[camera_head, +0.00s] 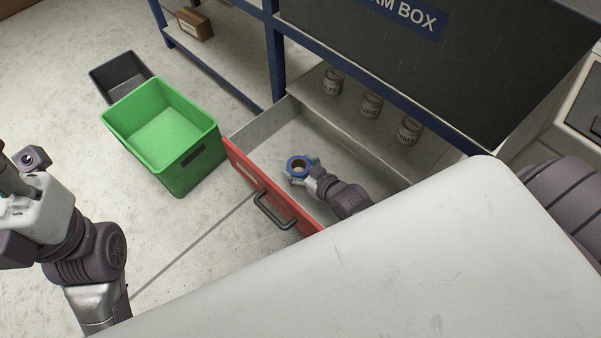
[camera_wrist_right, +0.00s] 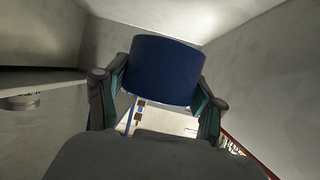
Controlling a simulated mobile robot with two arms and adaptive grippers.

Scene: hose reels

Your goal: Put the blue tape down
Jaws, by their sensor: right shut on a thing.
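The blue tape (camera_head: 299,164) is a roll with a brown core. My right gripper (camera_head: 298,170) is shut on it, inside or just over the open red-fronted drawer (camera_head: 268,196). In the right wrist view the tape (camera_wrist_right: 167,70) sits between the two fingers of my right gripper (camera_wrist_right: 160,88), with one finger on each side. I cannot tell whether the tape touches the drawer floor. My left gripper (camera_head: 12,175) is at the left edge of the head view, partly cut off, and its fingers do not show clearly.
A green bin (camera_head: 165,130) stands on the floor left of the drawer, with a black bin (camera_head: 120,75) behind it. Several cans (camera_head: 371,104) stand on the surface behind the drawer. A cardboard box (camera_head: 194,24) lies on the blue shelf. The drawer floor around the tape looks clear.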

